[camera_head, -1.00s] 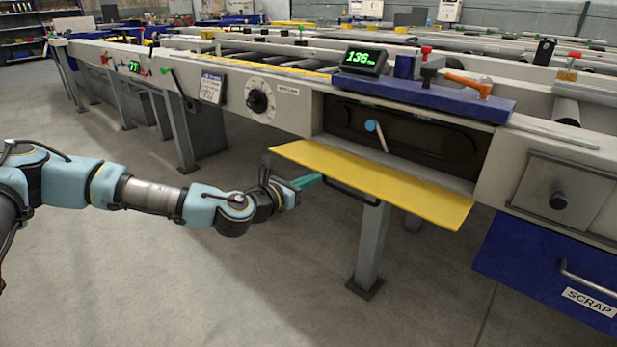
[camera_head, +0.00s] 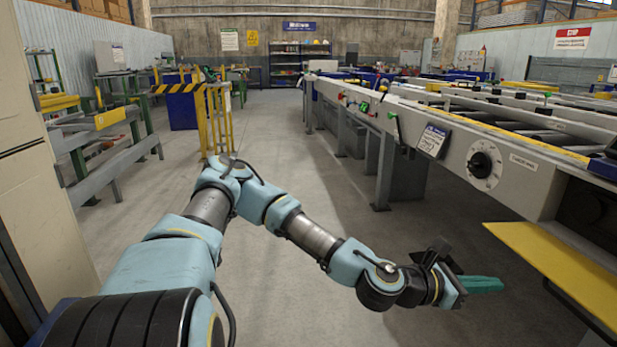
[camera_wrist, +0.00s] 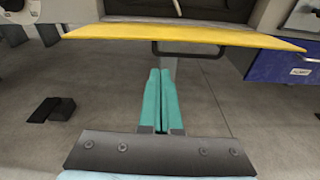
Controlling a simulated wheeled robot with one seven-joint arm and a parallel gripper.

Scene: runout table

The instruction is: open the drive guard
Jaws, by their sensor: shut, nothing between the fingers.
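The drive guard (camera_head: 563,265) is a yellow flap on the front of the machine, at the right edge of the head view. It is swung down and sticks out nearly level. In the wrist view the guard (camera_wrist: 185,36) spans the top, with a black bar handle (camera_wrist: 190,55) on its underside. My gripper (camera_head: 490,284) has teal fingers, shut and empty, left of the guard and apart from it. In the wrist view my gripper (camera_wrist: 160,80) points toward the guard, its tips just below the handle's left end.
A dial (camera_head: 483,164) and a hanging label (camera_head: 433,140) are on the machine front. A blue scrap drawer (camera_wrist: 285,62) is at the right in the wrist view. Yellow barriers (camera_head: 218,115) stand across the aisle. The floor (camera_head: 300,160) between is clear.

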